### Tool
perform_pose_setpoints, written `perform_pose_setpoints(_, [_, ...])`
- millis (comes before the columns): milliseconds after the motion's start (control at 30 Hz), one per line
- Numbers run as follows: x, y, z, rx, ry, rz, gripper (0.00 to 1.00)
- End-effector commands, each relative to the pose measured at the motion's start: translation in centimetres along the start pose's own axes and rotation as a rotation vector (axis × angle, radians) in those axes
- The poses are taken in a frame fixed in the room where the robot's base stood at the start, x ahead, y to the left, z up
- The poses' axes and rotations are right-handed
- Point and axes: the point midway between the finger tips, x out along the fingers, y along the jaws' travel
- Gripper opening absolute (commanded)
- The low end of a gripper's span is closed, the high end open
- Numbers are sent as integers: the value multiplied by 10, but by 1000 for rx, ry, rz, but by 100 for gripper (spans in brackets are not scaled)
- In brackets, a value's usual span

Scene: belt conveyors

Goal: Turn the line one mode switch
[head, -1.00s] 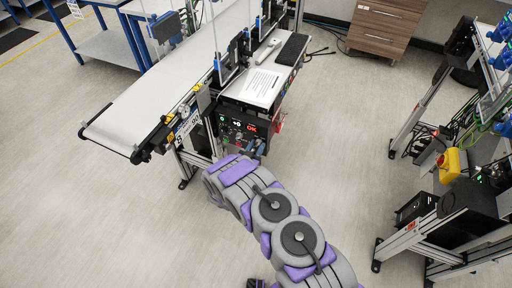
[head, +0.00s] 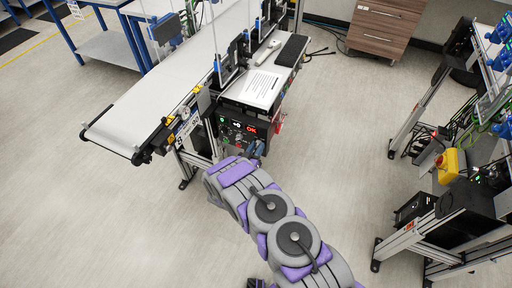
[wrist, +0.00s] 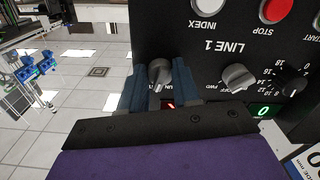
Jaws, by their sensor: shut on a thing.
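A small silver rotary knob (wrist: 160,70), left of a second silver knob, sits between the two blue fingers of my gripper (wrist: 161,86). My gripper is shut on this knob; the fingers hide part of its label, so I cannot read its setting fully. In the head view my gripper (head: 256,148) is at the panel's lower right, partly hidden by my arm.
The second silver knob (wrist: 238,78) has an OFF/FWD label. A black dial (wrist: 290,80), a white INDEX button (wrist: 209,7) and a red STOP button (wrist: 275,9) are close by. The belt conveyor (head: 150,100) stands at left, another machine (head: 455,200) at right; floor between is clear.

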Motion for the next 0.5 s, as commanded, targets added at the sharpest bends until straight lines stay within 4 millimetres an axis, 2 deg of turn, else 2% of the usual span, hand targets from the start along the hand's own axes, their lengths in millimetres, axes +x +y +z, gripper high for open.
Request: perform_pose_setpoints(500, [-1, -3, -2, -478, 5, -6, 1])
